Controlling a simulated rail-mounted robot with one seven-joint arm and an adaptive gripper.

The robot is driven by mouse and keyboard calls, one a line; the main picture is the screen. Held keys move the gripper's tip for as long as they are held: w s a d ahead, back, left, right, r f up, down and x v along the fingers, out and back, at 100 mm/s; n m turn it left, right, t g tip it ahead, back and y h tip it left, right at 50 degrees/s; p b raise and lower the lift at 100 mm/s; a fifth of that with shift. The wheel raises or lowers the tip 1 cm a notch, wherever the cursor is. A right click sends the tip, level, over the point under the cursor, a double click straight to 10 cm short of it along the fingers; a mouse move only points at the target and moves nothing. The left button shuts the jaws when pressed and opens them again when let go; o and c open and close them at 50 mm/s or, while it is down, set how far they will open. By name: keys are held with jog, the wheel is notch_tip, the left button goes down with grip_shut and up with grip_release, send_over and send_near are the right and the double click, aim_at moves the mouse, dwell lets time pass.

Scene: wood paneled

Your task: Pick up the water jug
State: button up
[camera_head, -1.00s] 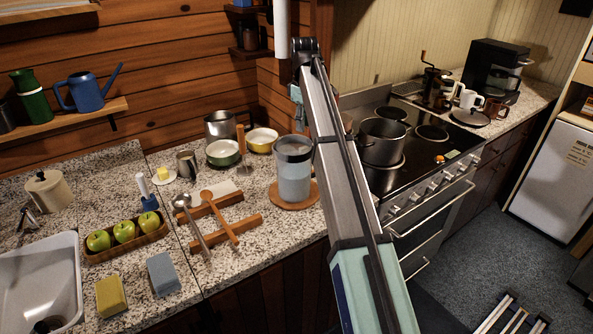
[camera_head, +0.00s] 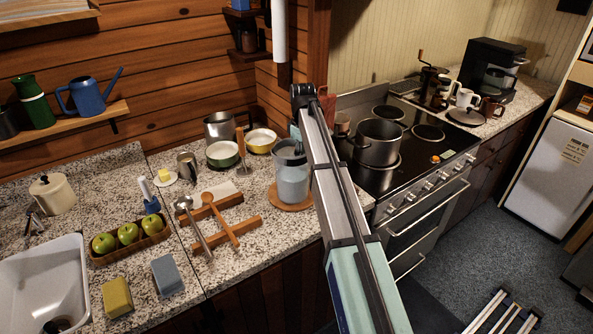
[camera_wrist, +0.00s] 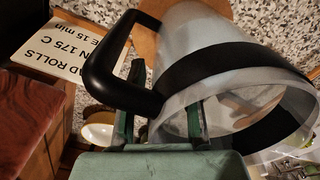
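The water jug (camera_head: 292,185) is a translucent grey-blue container with a dark band near its rim. It stands upright on a round wooden board on the counter. In the wrist view the jug (camera_wrist: 205,45) fills the middle and right, with its black handle (camera_wrist: 95,75) on the left. My gripper (camera_wrist: 163,100) is at the jug's upper part, near the handle. Its two fingers are apart, one by the handle and one in front of the jug's wall. Whether they touch the jug is unclear. In the head view my arm hides most of the gripper.
The stove with a pot (camera_head: 377,143) is right of the jug. Two bowls (camera_head: 222,154) and a steel pot (camera_head: 219,128) stand behind left. Wooden rails with a ladle and spoon (camera_head: 220,220) lie left. A recipe card (camera_wrist: 50,50) is near the handle in the wrist view.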

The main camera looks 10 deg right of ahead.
jog(key=shift+f, duration=0.45)
grip_shut()
jog(key=shift+r, duration=0.15)
notch_tip(320, 180, up, 20)
jog(key=b, duration=0.2)
dwell(0.5)
